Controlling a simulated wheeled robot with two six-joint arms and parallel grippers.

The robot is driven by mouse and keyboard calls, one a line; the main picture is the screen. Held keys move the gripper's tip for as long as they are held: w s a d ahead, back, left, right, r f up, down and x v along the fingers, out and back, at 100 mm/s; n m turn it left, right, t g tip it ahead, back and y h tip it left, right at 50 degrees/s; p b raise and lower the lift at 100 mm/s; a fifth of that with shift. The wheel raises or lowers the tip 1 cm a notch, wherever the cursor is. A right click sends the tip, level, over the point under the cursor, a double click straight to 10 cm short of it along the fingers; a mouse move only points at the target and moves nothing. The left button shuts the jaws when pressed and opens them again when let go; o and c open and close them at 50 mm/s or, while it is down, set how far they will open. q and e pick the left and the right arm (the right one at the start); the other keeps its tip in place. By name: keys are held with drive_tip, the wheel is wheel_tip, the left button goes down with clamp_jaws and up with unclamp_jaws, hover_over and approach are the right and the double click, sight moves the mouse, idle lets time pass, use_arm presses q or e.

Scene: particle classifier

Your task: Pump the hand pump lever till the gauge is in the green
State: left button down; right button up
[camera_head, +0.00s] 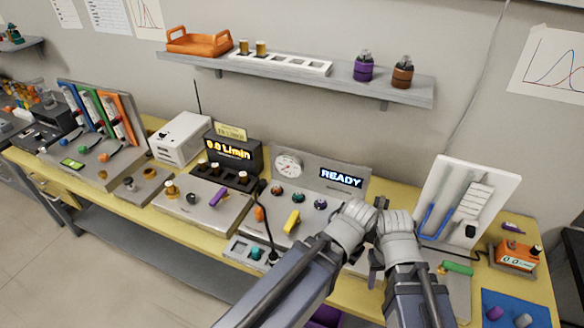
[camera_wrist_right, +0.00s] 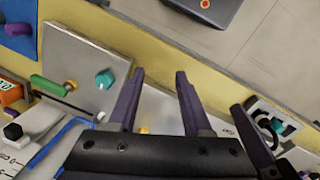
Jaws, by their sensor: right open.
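A round white gauge (camera_head: 287,165) stands on a grey panel at the back middle of the bench in the head view. Its needle and coloured zones are too small to read. No lever is clearly marked as the pump's. A yellow lever (camera_head: 291,221) stands on the box in front of the gauge. A green handle (camera_head: 457,267) lies at the right; it also shows in the right wrist view (camera_wrist_right: 50,86). My right gripper (camera_wrist_right: 160,74) is open and empty between its purple fingers, beside the green handle's panel. My left gripper's fingers are mostly hidden by the wrists.
A READY display (camera_head: 341,178) is right of the gauge. A purple lever (camera_head: 218,197) and a flow display (camera_head: 232,148) stand left. A white board (camera_head: 460,190) and an orange meter (camera_head: 515,255) are at the right. A shelf (camera_head: 300,77) hangs above. My two arms are close together.

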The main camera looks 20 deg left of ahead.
drive_tip(key=c, duration=0.3)
drive_tip(key=shift+w+r, duration=0.1)
drive_tip(key=shift+r, duration=0.1)
drive_tip(key=shift+c, duration=0.8)
drive_tip(key=w+r+n+p, duration=0.1)
drive_tip(key=w+r+p, duration=0.1)
drive_tip(key=w+a+r+n+p, duration=0.1)
drive_tip(key=w+r+n+p, duration=0.1)
drive_tip(key=r+p, duration=0.1)
drive_tip(key=w+a+r+n+p, duration=0.1)
drive_tip(key=r+p, duration=0.1)
drive_tip(key=shift+w+r+g+p, duration=0.15)
drive_tip(key=shift+w+g+p, duration=0.15)
drive_tip(key=shift+w+g, duration=0.1)
clamp_jaws()
drive_tip(key=w+a+r+n+g+y+p, duration=0.1)
drive_tip(key=w+a+r+n+p, duration=0.1)
drive_tip(key=w+r+n+p, duration=0.8)
drive_tip(key=shift+r+p, duration=0.45)
drive_tip(key=shift+r, duration=0.1)
